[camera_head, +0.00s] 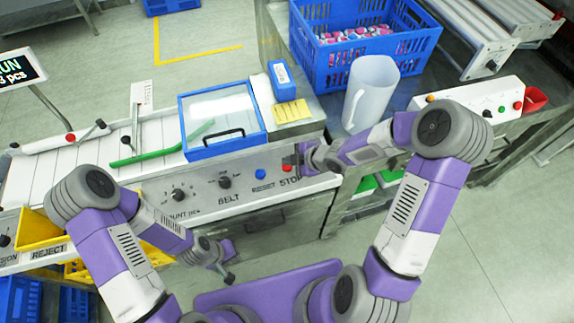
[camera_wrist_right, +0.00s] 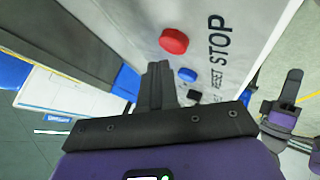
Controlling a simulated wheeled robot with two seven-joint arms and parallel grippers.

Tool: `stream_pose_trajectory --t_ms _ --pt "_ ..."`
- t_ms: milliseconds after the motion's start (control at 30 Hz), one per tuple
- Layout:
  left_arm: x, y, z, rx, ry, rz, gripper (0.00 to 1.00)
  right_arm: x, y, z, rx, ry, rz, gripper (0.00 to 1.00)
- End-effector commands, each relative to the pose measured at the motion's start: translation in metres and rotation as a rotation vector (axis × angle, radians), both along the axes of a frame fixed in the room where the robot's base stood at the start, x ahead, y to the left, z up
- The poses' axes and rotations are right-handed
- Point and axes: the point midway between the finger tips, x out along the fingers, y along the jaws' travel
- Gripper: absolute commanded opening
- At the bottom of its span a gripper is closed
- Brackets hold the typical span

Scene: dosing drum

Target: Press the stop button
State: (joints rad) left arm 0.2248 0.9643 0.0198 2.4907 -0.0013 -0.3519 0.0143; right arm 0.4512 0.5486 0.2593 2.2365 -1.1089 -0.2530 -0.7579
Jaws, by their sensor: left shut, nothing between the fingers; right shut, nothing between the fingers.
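The red stop button (camera_wrist_right: 173,41) sits on the pale control panel (camera_wrist_right: 215,20) beside the printed word STOP in the right wrist view. My left gripper (camera_head: 226,268) is shut and empty, low in front of the panel, away from the button.
A blue reset button (camera_head: 260,174) and the belt knob (camera_head: 224,182) lie left of STOP. A clear-lidded blue box (camera_head: 222,115) stands behind the panel. A translucent jug (camera_head: 371,92) and blue crate (camera_head: 365,45) are at the right. The display (camera_head: 15,70) shows RUN.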

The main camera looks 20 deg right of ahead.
Motion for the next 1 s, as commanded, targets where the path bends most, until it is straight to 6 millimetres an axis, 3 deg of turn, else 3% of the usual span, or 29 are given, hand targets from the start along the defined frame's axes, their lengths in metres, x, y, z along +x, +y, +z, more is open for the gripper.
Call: stream_pose_trajectory --t_ms 767,1000 --pt "0.0000 0.0000 -0.0003 0.000 0.000 0.000 0.00 -0.0001 0.0000 -0.0003 0.000 0.000 0.000 0.00" --pt "0.0000 0.0000 -0.0077 0.000 0.000 0.000 0.00 0.0000 0.0002 -0.0084 0.000 0.000 0.000 0.00"
